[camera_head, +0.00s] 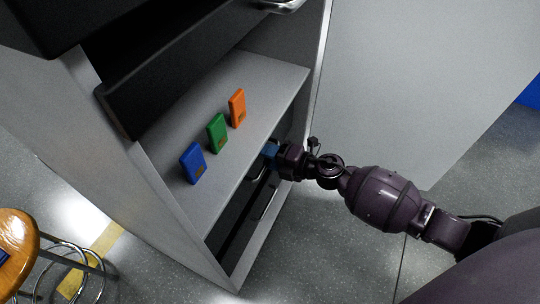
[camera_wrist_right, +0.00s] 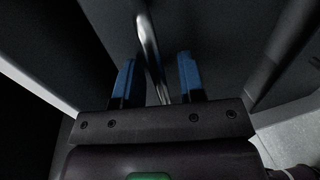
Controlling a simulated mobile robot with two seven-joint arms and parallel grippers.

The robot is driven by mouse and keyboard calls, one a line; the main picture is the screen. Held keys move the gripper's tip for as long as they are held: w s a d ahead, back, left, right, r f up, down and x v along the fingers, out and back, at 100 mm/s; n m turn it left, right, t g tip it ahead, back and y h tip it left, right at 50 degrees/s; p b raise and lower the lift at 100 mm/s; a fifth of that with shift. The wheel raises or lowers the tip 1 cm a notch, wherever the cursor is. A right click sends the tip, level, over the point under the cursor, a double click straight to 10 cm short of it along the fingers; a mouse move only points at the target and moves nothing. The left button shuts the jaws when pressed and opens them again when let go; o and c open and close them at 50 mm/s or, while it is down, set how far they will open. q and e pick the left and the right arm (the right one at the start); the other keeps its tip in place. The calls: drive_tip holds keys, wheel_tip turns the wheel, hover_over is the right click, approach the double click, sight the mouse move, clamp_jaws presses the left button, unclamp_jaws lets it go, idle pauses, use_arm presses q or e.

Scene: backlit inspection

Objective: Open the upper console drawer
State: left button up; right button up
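The console (camera_head: 175,185) is a grey cabinet with a shelf and dark drawer fronts under it. The upper drawer's metal handle (camera_head: 257,172) shows just below the shelf edge, partly hidden by my right gripper (camera_head: 270,151). In the right wrist view this handle bar (camera_wrist_right: 149,40) runs between the two blue fingers of my right gripper (camera_wrist_right: 158,78). The fingers are apart, with a gap visible on each side of the bar. The upper drawer looks shut, though the gripper covers part of it. My left gripper is not in view.
A lower drawer handle (camera_head: 266,203) sits below. Blue (camera_head: 193,163), green (camera_head: 217,132) and orange (camera_head: 238,108) cartridges stand on the shelf (camera_head: 276,82). A wooden stool (camera_head: 15,236) is at lower left. A large grey panel (camera_head: 420,80) stands right of the console. Floor in front is clear.

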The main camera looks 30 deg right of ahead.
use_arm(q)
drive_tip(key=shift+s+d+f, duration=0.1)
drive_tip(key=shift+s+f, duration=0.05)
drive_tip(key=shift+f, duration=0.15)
use_arm(e)
clamp_jaws()
drive_tip(key=shift+s, duration=0.1)
use_arm(q)
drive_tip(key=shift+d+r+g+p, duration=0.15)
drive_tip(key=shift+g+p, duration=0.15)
drive_tip(key=shift+p, duration=0.15)
use_arm(e)
drive_tip(key=f+v, duration=0.3)
drive_tip(key=v, duration=1.1)
drive_tip(key=s+f+v, duration=0.1)
drive_tip(key=f+v, duration=0.2)
drive_tip(key=v, duration=1.1)
drive_tip(key=shift+s+d, duration=0.15)
drive_tip(key=shift+d, duration=0.35)
unclamp_jaws()
use_arm(q)
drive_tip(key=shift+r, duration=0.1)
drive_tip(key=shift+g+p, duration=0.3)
drive_tip(key=shift+p, duration=0.65)
use_arm(e)
drive_tip(key=v, duration=1)
drive_tip(key=shift+s+d, duration=0.2)
drive_tip(key=shift+s, duration=0.1)
